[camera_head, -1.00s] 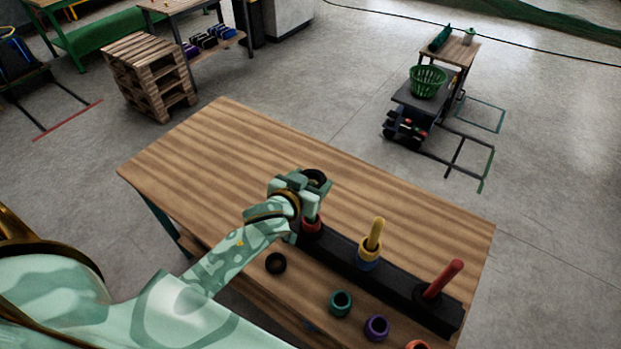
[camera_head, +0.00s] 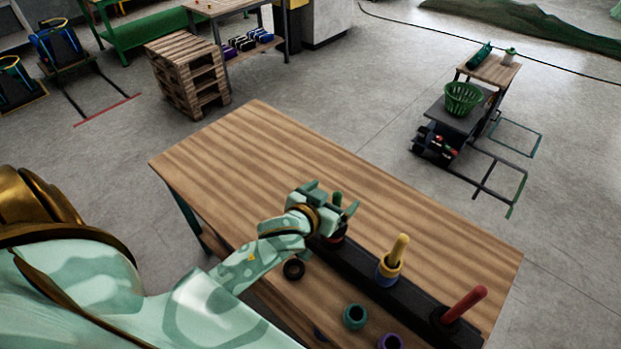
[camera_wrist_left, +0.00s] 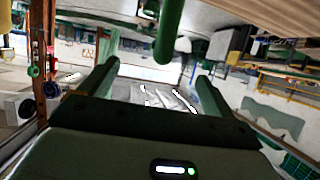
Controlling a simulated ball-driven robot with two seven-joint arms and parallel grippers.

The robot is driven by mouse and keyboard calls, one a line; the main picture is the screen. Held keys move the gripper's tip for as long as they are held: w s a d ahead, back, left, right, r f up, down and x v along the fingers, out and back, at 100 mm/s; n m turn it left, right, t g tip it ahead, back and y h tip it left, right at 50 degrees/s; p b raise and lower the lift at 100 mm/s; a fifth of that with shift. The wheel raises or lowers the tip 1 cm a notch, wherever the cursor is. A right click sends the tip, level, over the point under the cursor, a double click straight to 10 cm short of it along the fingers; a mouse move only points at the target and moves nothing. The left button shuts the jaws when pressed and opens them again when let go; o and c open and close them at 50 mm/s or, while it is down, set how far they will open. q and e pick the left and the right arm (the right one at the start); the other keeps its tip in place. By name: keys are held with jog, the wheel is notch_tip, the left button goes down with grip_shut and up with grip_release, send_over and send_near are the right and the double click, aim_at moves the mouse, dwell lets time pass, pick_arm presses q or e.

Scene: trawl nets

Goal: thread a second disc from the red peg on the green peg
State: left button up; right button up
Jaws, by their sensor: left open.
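A black base (camera_head: 412,298) on the table carries three upright pegs. The green peg (camera_head: 338,199) stands at its far left end, with a red disc (camera_head: 337,239) low on it; a dark disc seems to sit above that, partly hidden by my gripper. The red peg (camera_head: 466,302) is at the near right end and shows no coloured disc. The yellow peg (camera_head: 401,247) in the middle bears a yellow and a blue disc (camera_head: 387,278). My left gripper (camera_head: 332,197) is open, its fingers on either side of the green peg's top, which also shows in the wrist view (camera_wrist_left: 170,38).
Loose on the wooden table (camera_head: 250,150) in front of the base lie a dark disc (camera_head: 293,270), a teal disc (camera_head: 355,317) and a purple disc (camera_head: 390,342). The table behind the base is clear. A pallet stack (camera_head: 190,78) and a cart stand beyond on the floor.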

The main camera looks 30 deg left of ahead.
pick_arm(q)
jog(key=v, duration=1.3)
jog(key=shift+s+r, duration=0.1)
